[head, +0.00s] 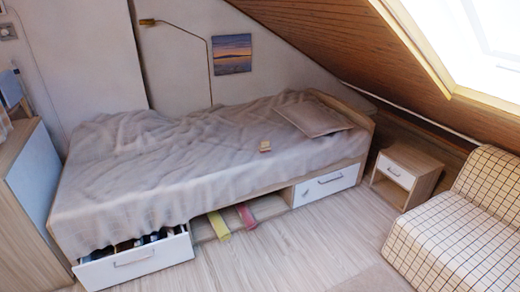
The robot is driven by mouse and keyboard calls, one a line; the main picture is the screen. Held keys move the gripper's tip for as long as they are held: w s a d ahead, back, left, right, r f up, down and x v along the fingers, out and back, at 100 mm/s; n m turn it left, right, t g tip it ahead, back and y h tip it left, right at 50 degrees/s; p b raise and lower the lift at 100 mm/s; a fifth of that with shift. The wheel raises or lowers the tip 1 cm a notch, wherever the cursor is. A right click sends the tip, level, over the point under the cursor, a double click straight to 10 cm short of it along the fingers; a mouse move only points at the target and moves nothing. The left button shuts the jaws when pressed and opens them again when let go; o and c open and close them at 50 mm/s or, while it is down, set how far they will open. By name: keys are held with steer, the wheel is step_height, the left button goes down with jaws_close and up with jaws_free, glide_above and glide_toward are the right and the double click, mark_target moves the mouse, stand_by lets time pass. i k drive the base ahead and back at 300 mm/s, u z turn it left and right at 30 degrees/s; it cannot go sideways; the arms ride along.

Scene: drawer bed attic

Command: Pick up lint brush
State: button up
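A small tan, block-like object (265,146) lies on the blanket near the front edge of the bed (195,165), left of the pillow. It may be the lint brush, but it is too small to be sure. An open drawer (140,264) under the left end of the bed holds dark items (140,241) that I cannot make out. My gripper is not in this view.
A yellow item (219,224) and a pinkish one (246,214) stick out of the open bay under the bed. A shut drawer (325,184) is right of them. A nightstand (406,172) and checked sofa (465,220) stand at right. The floor (290,245) in front is clear.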

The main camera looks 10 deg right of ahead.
mark_target(264, 147)
steer(key=z, duration=0.1)
steer(key=i, duration=0.95)
steer(key=u, duration=0.05)
